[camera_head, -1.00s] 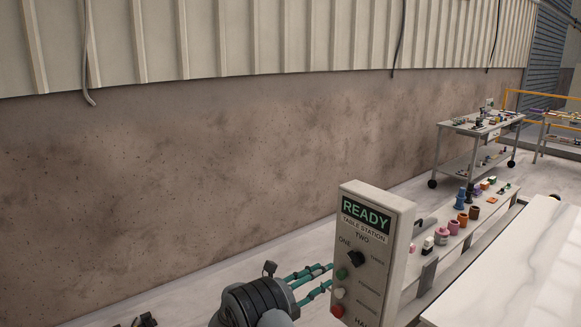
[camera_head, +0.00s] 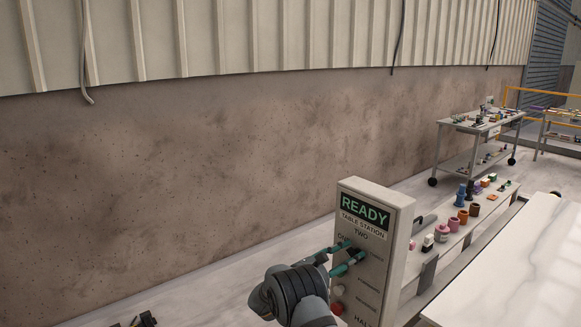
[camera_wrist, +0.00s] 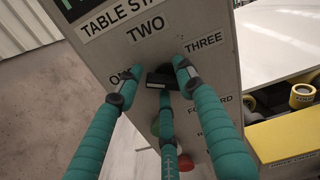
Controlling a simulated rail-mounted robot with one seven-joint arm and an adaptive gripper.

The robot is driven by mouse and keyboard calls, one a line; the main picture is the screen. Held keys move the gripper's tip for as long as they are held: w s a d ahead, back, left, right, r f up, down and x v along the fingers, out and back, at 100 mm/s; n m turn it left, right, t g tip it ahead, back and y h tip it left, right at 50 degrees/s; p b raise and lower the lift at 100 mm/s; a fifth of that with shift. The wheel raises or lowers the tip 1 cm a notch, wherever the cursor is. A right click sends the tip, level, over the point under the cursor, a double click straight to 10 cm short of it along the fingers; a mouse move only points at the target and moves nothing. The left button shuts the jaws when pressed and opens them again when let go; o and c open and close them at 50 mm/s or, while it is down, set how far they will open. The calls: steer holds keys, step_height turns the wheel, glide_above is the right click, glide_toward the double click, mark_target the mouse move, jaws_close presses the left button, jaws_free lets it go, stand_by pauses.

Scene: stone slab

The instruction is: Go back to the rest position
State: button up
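My gripper (camera_head: 346,258) has teal fingers and is at the front of an upright grey control box (camera_head: 402,245). The box has a lit READY screen (camera_head: 365,212) and the label TABLE STATION. In the wrist view my gripper (camera_wrist: 152,80) has its fingers spread around the black selector knob (camera_wrist: 160,79), below the word TWO. A gap shows between the left finger and the knob. I cannot tell whether the other fingers touch it.
Right of the box, a low shelf (camera_head: 425,262) carries several small coloured parts. A pale slab (camera_head: 510,270) lies at the right front. A wheeled cart (camera_head: 470,127) stands farther back by the stained wall (camera_head: 180,200). The floor left of the box looks mostly clear.

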steer(key=m, duration=0.6)
steer(key=shift+s+d+r, duration=0.1)
steer(key=shift+s+r, duration=0.15)
steer(key=m+p, duration=0.1)
steer(key=m, duration=0.2)
steer(key=shift+s+d+p, duration=0.1)
steer(key=shift+s+p, duration=0.05)
steer(key=shift+p, duration=0.15)
steer(key=shift+m+p, duration=0.4)
steer(key=shift+m, duration=0.7)
steer(key=shift+d, duration=0.1)
